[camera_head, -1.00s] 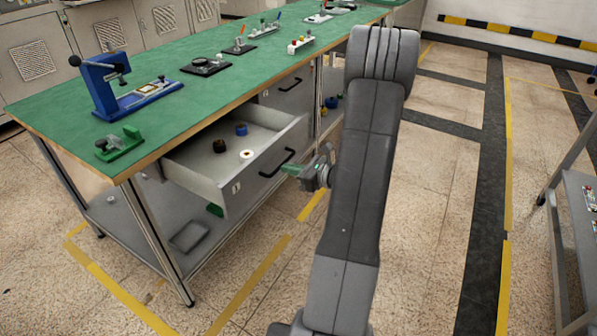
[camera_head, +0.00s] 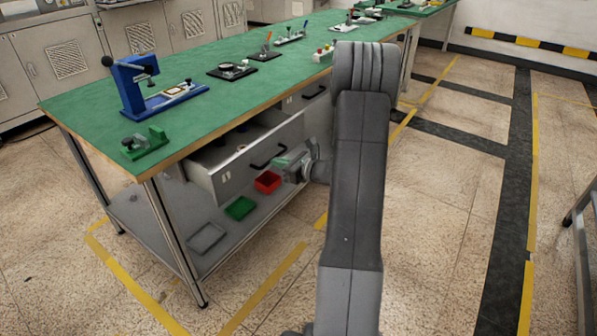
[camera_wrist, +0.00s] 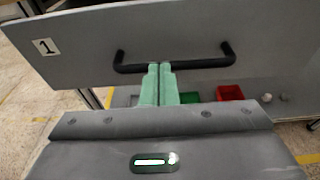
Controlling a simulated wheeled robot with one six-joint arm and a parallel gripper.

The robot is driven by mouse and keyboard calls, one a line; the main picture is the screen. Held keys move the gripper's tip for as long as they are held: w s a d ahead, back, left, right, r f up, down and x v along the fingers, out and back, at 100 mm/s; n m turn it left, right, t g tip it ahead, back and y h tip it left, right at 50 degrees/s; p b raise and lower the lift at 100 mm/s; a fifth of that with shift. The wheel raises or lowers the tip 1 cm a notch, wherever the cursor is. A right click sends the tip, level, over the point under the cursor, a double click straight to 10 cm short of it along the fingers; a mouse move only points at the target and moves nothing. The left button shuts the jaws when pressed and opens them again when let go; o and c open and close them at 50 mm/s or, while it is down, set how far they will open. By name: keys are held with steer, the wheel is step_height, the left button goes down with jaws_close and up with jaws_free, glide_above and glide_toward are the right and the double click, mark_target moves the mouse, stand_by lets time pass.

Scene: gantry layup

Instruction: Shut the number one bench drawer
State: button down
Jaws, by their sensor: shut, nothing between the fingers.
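The number one bench drawer (camera_head: 233,178) is a grey drawer under the green-topped bench. It stands partly open, with a narrow strip of its inside showing. In the wrist view its front panel (camera_wrist: 85,45) bears a "1" label (camera_wrist: 45,46) and a black bar handle (camera_wrist: 195,63). My gripper (camera_head: 287,163) is at the drawer front by the handle (camera_head: 267,155). Its green fingers (camera_wrist: 160,68) are together with nothing between them, and their tips overlap the middle of the handle bar. I cannot tell whether they touch the panel.
On the bench top (camera_head: 210,110) stand a blue press (camera_head: 135,90), a green fixture (camera_head: 145,143) and several small devices. The lower shelf holds a grey tray (camera_head: 205,238), a green bin (camera_head: 240,208) and a red bin (camera_head: 268,181). Open floor lies to the right.

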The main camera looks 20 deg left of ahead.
mark_target(244, 147)
steer(key=r+x, duration=0.1)
steer(key=x, duration=0.4)
steer(key=r+x, duration=0.1)
steer(key=x, duration=0.4)
steer(key=r+x, duration=0.1)
steer(key=x, duration=0.3)
steer(key=shift+w+a, duration=0.4)
steer(key=shift+a, duration=0.2)
steer(key=shift+a+r, duration=0.1)
steer(key=shift+a, duration=0.05)
steer(key=shift+w+r, duration=0.1)
steer(key=shift+d, duration=0.3)
steer(key=v, duration=1.3)
steer(key=shift+s+d+p, duration=0.3)
steer(key=shift+s, duration=0.05)
steer(key=b+x, duration=0.1)
steer(key=x, duration=1.2)
steer(key=shift+w+a, duration=0.2)
steer(key=shift+a, duration=0.05)
